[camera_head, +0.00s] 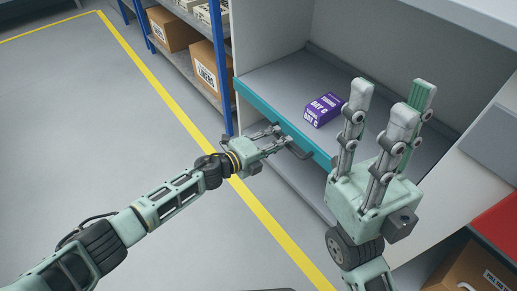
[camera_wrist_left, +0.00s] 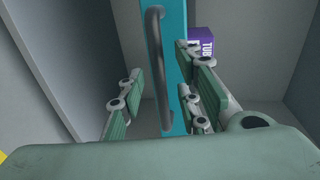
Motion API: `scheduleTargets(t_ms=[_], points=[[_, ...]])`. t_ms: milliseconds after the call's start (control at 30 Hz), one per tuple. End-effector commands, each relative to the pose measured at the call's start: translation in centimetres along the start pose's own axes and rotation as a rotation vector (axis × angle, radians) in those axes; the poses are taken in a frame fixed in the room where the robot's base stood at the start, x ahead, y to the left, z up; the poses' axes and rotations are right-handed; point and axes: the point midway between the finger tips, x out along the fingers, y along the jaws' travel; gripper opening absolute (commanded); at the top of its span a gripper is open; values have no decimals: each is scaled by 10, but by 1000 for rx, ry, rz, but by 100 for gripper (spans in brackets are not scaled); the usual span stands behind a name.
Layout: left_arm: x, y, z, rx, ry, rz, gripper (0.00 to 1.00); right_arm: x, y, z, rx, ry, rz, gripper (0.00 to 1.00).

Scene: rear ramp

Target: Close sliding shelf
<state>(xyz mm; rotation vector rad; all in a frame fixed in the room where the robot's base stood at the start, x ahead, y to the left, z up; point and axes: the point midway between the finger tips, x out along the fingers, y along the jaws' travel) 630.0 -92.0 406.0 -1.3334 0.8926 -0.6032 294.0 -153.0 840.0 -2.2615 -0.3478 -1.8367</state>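The sliding shelf (camera_head: 283,83) is a grey board with a teal front edge (camera_head: 258,103) and a dark bar handle (camera_head: 300,152). It sits inside a pale cabinet. In the left wrist view the teal front (camera_wrist_left: 177,40) runs upright, with the handle (camera_wrist_left: 158,65) on its left. My left gripper (camera_head: 282,137) is at the handle, open, its fingers apart on either side of the handle and teal front in the wrist view (camera_wrist_left: 157,105). Contact cannot be told. My right gripper (camera_head: 393,98) is open and empty, fingers pointing up, in front of the cabinet's right part.
A purple box (camera_head: 324,109) lies on the shelf; part of it shows in the wrist view (camera_wrist_left: 201,46). A blue-posted rack (camera_head: 217,60) with cardboard boxes (camera_head: 206,70) stands left of the cabinet. A red-topped surface (camera_head: 497,228) is at right. The floor at left is clear.

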Motion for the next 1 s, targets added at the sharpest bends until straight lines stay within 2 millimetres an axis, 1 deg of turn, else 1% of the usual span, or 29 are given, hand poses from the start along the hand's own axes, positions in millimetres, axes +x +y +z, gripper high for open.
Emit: scheduleTargets(t_ms=[33,300,400,500,667,1000], points=[[-11,1,1,3,0,1,31,0,0,0,0,0,0,32],[-60,0,1,0,-1,1,31,0,0,0,0,0,0,32],[-74,0,0,-1,0,0,31,0,0,0,0,0,0,32],[-84,0,0,-1,0,-1,31,0,0,0,0,0,0,32],[-91,-1,0,-1,0,-1,31,0,0,0,1,0,0,32],[-91,-1,0,-1,0,-2,31,0,0,0,1,-1,-1,32]])
